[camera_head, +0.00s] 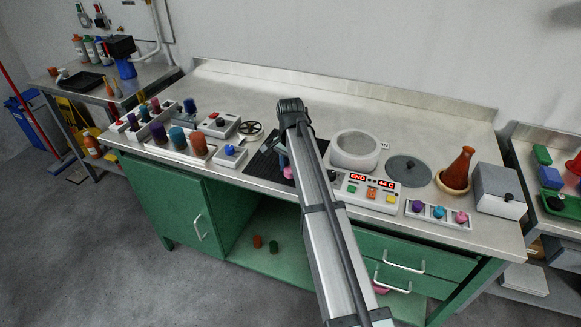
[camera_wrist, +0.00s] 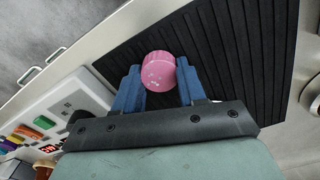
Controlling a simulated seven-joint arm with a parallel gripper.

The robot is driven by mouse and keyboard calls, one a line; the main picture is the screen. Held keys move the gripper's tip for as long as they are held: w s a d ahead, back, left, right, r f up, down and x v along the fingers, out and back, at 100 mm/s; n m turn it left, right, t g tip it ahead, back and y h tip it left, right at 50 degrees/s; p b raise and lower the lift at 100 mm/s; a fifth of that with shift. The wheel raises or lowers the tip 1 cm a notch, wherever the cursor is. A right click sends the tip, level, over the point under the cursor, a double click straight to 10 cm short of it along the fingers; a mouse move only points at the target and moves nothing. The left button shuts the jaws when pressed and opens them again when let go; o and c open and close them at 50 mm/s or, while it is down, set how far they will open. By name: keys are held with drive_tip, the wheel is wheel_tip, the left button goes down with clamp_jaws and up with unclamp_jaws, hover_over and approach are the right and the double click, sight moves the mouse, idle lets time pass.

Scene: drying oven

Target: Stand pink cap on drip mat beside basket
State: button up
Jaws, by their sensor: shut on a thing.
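The pink cap (camera_wrist: 158,71) is between the blue fingers of my gripper (camera_wrist: 158,66) in the wrist view, and the gripper is shut on it. The black ribbed drip mat (camera_wrist: 235,50) lies under and around the cap. I cannot tell whether the cap touches the mat. In the head view my arm hides much of the mat (camera_head: 262,166); a bit of the pink cap (camera_head: 288,172) shows at its edge. A white round vessel (camera_head: 355,152) stands right of the mat; I cannot tell surely whether it is the basket.
A control box with a red display (camera_head: 367,192) stands front right of the mat. A grey lid (camera_head: 408,168), an orange flask (camera_head: 459,168) and a tray of coloured knobs (camera_head: 437,213) are farther right. A rack of coloured pieces (camera_head: 175,143) stands left.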

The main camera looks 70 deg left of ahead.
sight(290, 169)
drive_tip(key=shift+f, duration=0.1)
drive_tip(key=o, duration=1)
wheel_tip(290, 169, up, 12)
idle(0.8)
